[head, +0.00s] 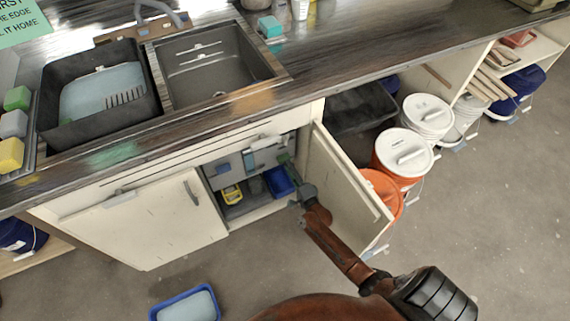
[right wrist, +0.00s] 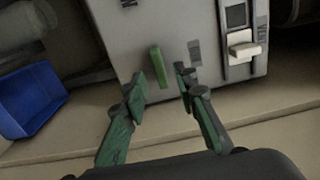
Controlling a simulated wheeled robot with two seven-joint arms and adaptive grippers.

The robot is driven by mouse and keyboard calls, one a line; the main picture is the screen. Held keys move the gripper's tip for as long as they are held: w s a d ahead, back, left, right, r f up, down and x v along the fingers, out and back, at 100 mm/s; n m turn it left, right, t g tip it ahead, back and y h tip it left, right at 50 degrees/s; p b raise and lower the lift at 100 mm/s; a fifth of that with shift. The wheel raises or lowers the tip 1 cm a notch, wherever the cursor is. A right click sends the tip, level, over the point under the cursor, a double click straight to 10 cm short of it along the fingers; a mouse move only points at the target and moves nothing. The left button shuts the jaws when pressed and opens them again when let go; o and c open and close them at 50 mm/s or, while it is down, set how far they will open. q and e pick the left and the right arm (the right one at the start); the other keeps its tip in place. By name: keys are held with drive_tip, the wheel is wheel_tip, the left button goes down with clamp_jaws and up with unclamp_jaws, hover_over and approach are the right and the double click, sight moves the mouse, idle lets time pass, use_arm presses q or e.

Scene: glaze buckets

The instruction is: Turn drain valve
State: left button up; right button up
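A grey box (head: 228,171) is inside the open cabinet under the sinks. In the right wrist view its grey face (right wrist: 190,25) carries a green upright handle (right wrist: 158,66) and a white lever (right wrist: 245,49) on a panel to the right. Which of these is the drain valve is not clear. My right gripper (head: 286,162) reaches into the cabinet past the open door. In the right wrist view its green fingers (right wrist: 163,82) are spread apart and empty, with the green handle just beyond, in the gap between the tips. Contact is not visible. My left gripper is out of view.
The open cabinet door (head: 343,178) stands right of my arm. A blue bin (head: 280,182) and a yellow item (head: 232,194) are inside the cabinet. White buckets (head: 403,150) and an orange bucket (head: 383,190) stand beyond the door. A blue tub (head: 187,306) is on the floor.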

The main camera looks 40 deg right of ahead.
sight(284, 158)
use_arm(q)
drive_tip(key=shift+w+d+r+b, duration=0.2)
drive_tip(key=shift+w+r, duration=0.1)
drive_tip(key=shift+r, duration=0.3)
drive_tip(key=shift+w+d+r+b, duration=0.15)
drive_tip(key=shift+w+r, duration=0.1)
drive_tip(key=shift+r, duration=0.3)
use_arm(e)
drive_tip(key=w, duration=0.3)
drive_tip(key=shift+d, duration=0.2)
drive_tip(key=shift+s, duration=0.1)
clamp_jaws()
drive_tip(key=shift+f, duration=0.1)
